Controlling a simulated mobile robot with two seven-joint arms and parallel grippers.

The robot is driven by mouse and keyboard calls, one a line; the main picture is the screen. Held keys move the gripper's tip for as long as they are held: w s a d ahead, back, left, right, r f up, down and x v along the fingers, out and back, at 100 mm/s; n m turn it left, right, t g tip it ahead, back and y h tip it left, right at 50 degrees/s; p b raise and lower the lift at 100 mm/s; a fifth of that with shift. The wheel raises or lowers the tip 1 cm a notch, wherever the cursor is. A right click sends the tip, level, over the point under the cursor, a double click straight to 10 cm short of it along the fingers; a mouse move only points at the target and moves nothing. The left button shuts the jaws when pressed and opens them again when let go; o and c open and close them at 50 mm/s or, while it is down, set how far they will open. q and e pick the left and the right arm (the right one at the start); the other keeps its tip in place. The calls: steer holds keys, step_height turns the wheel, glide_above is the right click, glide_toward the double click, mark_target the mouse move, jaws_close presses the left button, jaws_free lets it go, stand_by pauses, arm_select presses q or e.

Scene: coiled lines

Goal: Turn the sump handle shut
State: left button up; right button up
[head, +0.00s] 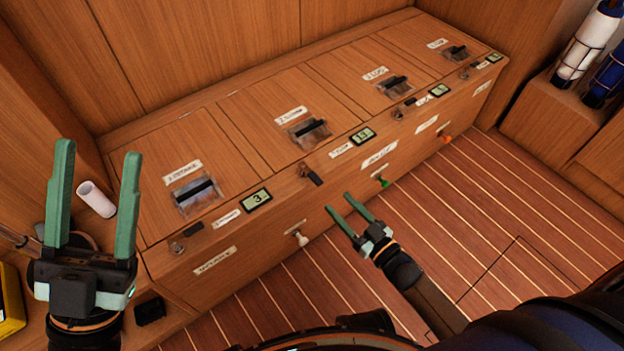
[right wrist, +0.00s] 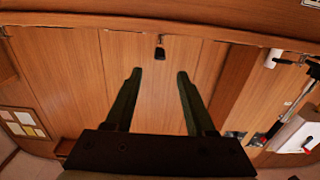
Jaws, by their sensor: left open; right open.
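A wooden bench with several labelled lids runs across the head view. A black lever handle (head: 311,174) on a metal pivot sits at its front edge near the middle. The label print is too small for me to say surely which handle is the sump one. My right gripper (head: 338,202) is open and empty, just in front of the bench face, below and right of that lever, apart from it. In the right wrist view a small dark handle (right wrist: 160,52) shows beyond and between the open fingers (right wrist: 158,76). My left gripper (head: 98,150) is open and empty, upright at the left.
White (head: 300,238), green (head: 382,181) and orange (head: 446,138) knobs stick out of the bench front. Small displays (head: 257,199) line its top edge. A white roll (head: 97,199) lies behind my left gripper. The striped floor (head: 490,210) at right is clear.

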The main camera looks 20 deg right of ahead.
mark_target(321, 185)
steer(key=b+x, duration=0.3)
steer(key=x, duration=0.6)
steer(key=shift+w+a+f, duration=0.1)
steer(key=shift+w+f, duration=0.1)
steer(key=shift+w, duration=0.05)
steer(key=shift+w+a+r, duration=0.1)
steer(key=shift+w+a, duration=0.1)
steer(key=shift+w, duration=0.3)
jaws_close()
stand_by(0.5)
